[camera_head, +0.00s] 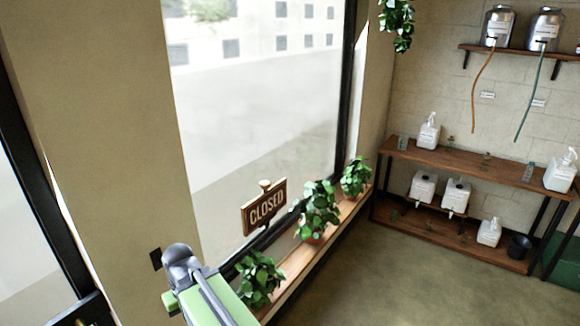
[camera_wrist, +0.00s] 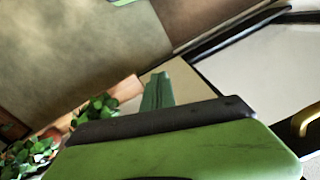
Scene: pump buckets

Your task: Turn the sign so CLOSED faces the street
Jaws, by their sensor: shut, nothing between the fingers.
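The wooden sign (camera_head: 264,207) is in front of the big window in the head view, with a round knob (camera_head: 265,184) above it. The face turned to me and the room reads CLOSED in pale letters. Its street-side face is hidden. My green and grey arm shows at the bottom of the head view, left of and below the sign. In the wrist view, my gripper (camera_wrist: 157,91) is shut and empty, with its green tip showing beyond a dark-edged green part of mine. The sign is not recognisable in the wrist view, and my gripper is apart from anything I can identify.
A wooden sill (camera_head: 300,262) with several leafy plants (camera_head: 317,210) runs below the window (camera_head: 262,110). A shelf unit (camera_head: 470,170) with white pump containers stands at the back right. Two metal canisters (camera_head: 497,27) sit above. The floor (camera_head: 400,275) in the middle is clear.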

